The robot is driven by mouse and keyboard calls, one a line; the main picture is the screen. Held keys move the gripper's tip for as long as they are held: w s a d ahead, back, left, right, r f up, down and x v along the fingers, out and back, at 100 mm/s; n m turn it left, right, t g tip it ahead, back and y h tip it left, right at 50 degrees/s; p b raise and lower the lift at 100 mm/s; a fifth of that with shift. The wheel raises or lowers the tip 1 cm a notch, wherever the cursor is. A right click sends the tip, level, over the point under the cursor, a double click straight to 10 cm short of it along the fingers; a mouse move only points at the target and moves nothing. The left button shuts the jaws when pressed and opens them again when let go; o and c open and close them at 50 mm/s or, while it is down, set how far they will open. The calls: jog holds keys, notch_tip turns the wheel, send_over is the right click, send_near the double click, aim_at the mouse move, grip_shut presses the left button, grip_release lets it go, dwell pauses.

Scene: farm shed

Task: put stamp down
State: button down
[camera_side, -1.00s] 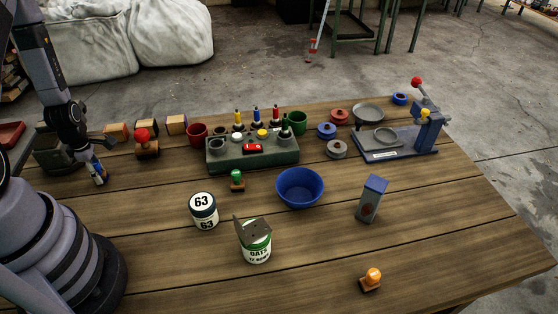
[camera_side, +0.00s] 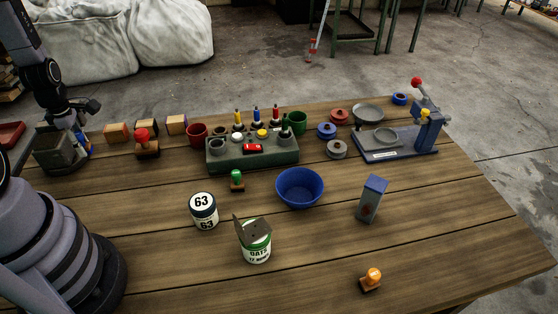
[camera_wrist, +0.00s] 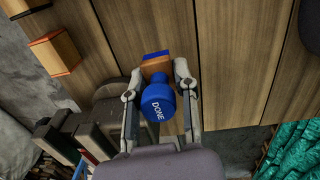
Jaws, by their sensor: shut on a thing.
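A blue stamp (camera_wrist: 157,98) with "DONE" on its round knob and a wooden base sits between the fingers of my gripper (camera_wrist: 160,74) in the wrist view. My gripper is shut on it. In the side view my gripper (camera_side: 80,122) is at the far left of the table, and the stamp (camera_side: 82,141) shows as a small blue patch below it, beside a dark box-like thing (camera_side: 52,150). I cannot tell whether the stamp touches the table. Other stamps stand apart: red (camera_side: 146,145), green (camera_side: 237,180) and orange (camera_side: 371,280).
Wooden blocks (camera_side: 147,126) stand right of my gripper. Further right are a green console (camera_side: 255,155), a blue bowl (camera_side: 300,188), two labelled cans (camera_side: 204,211) and a scale-like device (camera_side: 400,150). The front right of the table is mostly clear.

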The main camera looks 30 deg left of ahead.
notch_tip(320, 180, up, 9)
jog(key=shift+r, duration=0.1)
jog(key=w+d+m, duration=0.3)
jog(key=w+d, duration=0.3)
jog(key=w, duration=0.6)
jog(key=m, duration=0.7)
send_over(299, 197)
notch_tip(299, 197, down, 4)
jog(key=shift+s+f, duration=0.1)
jog(key=shift+f, duration=5.95)
